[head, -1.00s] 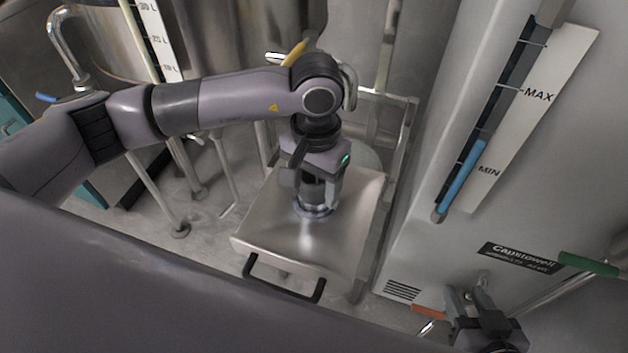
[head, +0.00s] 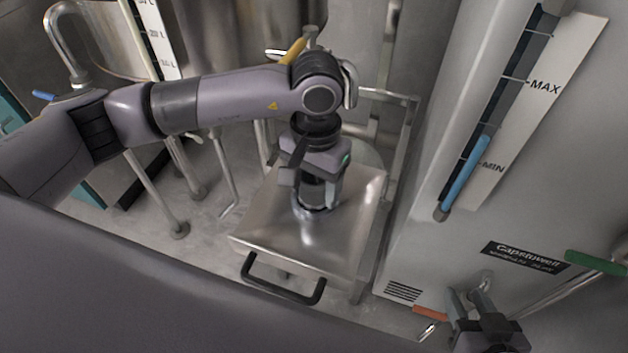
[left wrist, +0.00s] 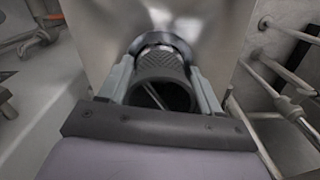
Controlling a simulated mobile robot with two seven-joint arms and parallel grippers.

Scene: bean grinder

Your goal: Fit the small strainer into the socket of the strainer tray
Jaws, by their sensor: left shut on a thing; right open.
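The strainer tray (head: 270,225) is a square metal tray with a black front handle, low in the middle of the head view. My left gripper (head: 317,208) points down over its top and is shut on the small strainer (left wrist: 165,75), a dark hollow cylinder between the fingers in the left wrist view. A shiny metal ring (left wrist: 158,40), seemingly the socket, shows at the strainer's far end. I cannot tell whether the strainer is inside it or only touching it. The gripper hides most of the strainer in the head view. My right gripper (head: 470,299) is open and empty at the lower right.
A metal frame (head: 398,150) stands along the tray's right side. A large white machine (head: 440,235) with a level gauge fills the right. Pipes and table legs (head: 155,190) stand on the left. A green-handled lever (head: 592,262) is near my right gripper.

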